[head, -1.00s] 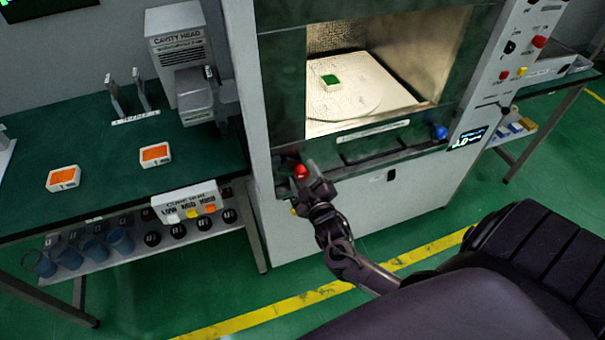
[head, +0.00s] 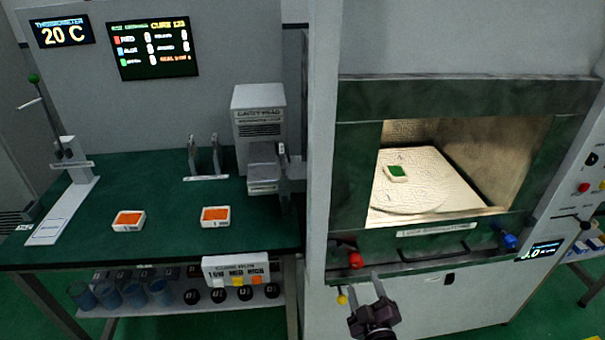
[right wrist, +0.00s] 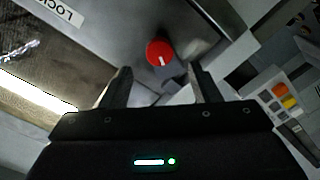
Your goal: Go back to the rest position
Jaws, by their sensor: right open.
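My right gripper (head: 366,284) is open and empty in front of the microwave cabinet, just below its lower front edge. A red knob (head: 355,260) on the cabinet front is above and left of it in the head view. In the right wrist view the red knob (right wrist: 160,53) shows ahead of and between the open fingers (right wrist: 160,88), apart from them. My left gripper is not in view.
A green bench (head: 110,245) at left carries two orange-topped blocks (head: 129,220). A blue knob (head: 510,241) sits at the cabinet's right.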

